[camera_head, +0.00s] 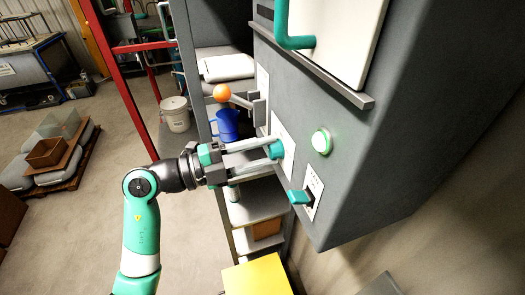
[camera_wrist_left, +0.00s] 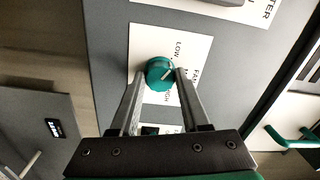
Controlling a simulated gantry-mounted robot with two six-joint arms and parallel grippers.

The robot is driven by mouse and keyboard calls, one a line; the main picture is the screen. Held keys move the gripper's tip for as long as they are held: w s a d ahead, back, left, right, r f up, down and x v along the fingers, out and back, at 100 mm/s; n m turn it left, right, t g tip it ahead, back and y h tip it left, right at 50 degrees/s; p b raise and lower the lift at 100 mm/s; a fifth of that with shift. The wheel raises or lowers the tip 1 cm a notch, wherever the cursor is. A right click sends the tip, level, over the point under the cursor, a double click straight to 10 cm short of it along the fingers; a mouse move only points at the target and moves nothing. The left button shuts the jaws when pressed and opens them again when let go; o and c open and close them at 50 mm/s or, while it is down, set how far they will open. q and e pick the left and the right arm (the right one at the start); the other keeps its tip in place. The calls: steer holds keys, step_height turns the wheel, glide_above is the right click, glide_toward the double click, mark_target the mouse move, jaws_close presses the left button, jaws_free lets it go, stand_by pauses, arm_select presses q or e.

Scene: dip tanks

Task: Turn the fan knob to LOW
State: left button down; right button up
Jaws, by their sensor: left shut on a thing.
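The fan knob (camera_head: 276,149) is a round teal knob on a white label plate on the grey cabinet front. My left gripper (camera_head: 268,148) reaches in from the left and is shut on the knob, one finger on each side. It also shows in the left wrist view (camera_wrist_left: 158,80). My right gripper is not in view.
On the cabinet are a lit green button (camera_head: 321,141), a teal switch handle (camera_head: 299,198) and a lever with an orange ball (camera_head: 222,93). A door with a teal handle (camera_head: 282,30) is above. A blue jug (camera_head: 228,125) stands on the shelf behind; a yellow box (camera_head: 257,278) is below.

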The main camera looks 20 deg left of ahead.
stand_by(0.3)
arm_select(q)
steer(key=shift+c, duration=1.9)
jaws_free()
steer(key=b+v, duration=0.2)
steer(key=v, duration=0.9)
steer(key=shift+s+a+b, duration=0.2)
steer(key=shift+a+b, duration=0.05)
steer(key=shift+b, duration=0.05)
